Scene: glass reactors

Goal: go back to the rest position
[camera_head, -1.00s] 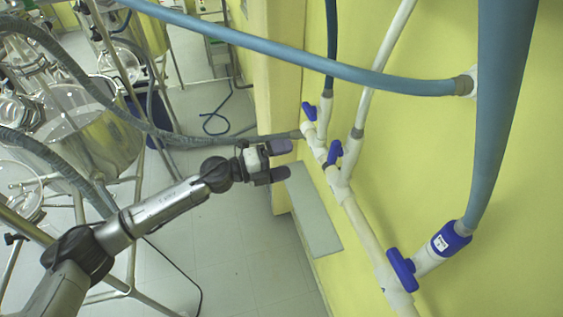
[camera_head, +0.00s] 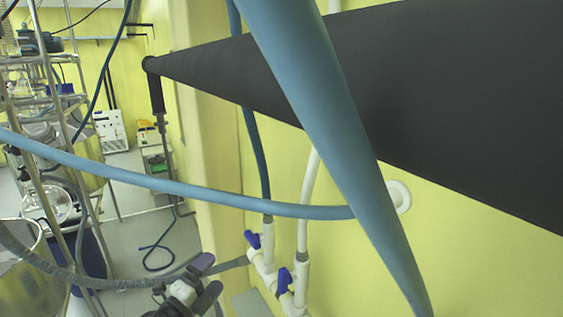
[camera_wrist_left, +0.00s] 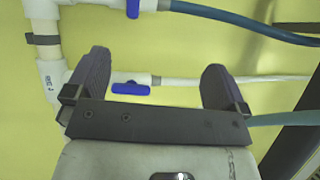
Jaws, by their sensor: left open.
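My left gripper (camera_head: 208,276) shows at the bottom of the head view, left of the white pipes. Its two dark fingers are apart, and most of its arm is out of frame. In the left wrist view the same gripper (camera_wrist_left: 157,70) is open with nothing between its fingers. A blue valve handle (camera_wrist_left: 130,89) on a white pipe shows behind the gap. In the head view two blue valve handles, one upper (camera_head: 252,239) and one lower (camera_head: 283,281), sit to the right of the gripper. My right gripper is not in view.
Blue hoses (camera_head: 180,183) cross the head view, one thick hose (camera_head: 320,90) close in front. A thick black pipe (camera_head: 430,90) spans the upper right. The yellow wall (camera_head: 480,250) is at right. Glass vessels and metal frames stand at left. Grey floor (camera_head: 125,240) lies between.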

